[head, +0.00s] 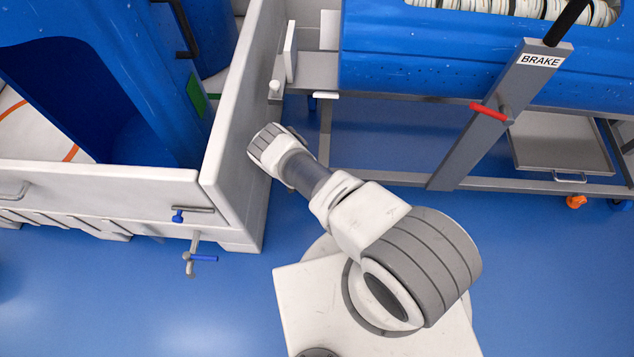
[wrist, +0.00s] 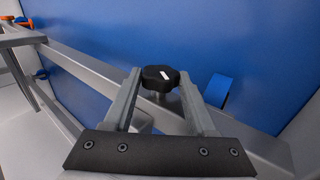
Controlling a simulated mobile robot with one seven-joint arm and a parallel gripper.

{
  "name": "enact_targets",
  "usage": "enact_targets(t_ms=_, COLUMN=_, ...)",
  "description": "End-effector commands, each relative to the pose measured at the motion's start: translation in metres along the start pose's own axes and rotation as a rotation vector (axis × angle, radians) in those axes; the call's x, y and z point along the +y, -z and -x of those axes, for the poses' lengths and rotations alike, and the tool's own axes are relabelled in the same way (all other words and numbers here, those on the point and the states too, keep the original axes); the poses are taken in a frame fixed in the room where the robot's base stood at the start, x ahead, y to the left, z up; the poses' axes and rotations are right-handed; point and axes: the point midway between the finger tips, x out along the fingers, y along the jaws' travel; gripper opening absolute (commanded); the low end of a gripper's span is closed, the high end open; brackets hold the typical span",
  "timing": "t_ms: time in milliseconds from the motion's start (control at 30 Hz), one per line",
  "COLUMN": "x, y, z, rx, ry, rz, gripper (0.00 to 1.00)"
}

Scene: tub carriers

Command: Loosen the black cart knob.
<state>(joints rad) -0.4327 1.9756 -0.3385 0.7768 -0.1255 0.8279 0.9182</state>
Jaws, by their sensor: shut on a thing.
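The black cart knob (wrist: 154,80) is in the middle of the wrist view. It is a lobed knob with a white mark on its top and stands on a pale stem at the grey frame rail. My gripper (wrist: 160,78) is shut on it, with one grey finger at its left side and one at its right. In the head view my arm reaches up and left toward the gap between the white-walled carrier and the grey cart frame. The knob and my fingertips are hidden there.
A white carrier wall (head: 236,130) stands close left of my arm. A grey cart frame (head: 385,182) carries a blue tub (head: 440,50) at the right. Blue floor (head: 130,290) is open at the front left.

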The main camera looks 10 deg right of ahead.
Motion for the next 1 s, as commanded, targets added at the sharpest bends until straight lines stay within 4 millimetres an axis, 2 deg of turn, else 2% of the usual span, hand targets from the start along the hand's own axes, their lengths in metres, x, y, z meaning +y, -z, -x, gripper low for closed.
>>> enact_targets(t_ms=567, x=-0.0005, y=-0.0017, z=-0.0007, rx=-0.004, ry=-0.021, rz=0.000, gripper=0.01)
enact_targets(t_ms=600, x=-0.0005, y=-0.0017, z=-0.0008, rx=-0.004, ry=-0.020, rz=0.000, gripper=0.62)
enact_targets(t_ms=733, x=-0.0004, y=-0.0013, z=-0.0007, rx=-0.003, ry=-0.020, rz=0.000, gripper=0.86)
enact_targets(t_ms=1000, x=-0.0001, y=-0.0006, z=-0.0002, rx=-0.002, ry=-0.020, rz=0.000, gripper=0.87)
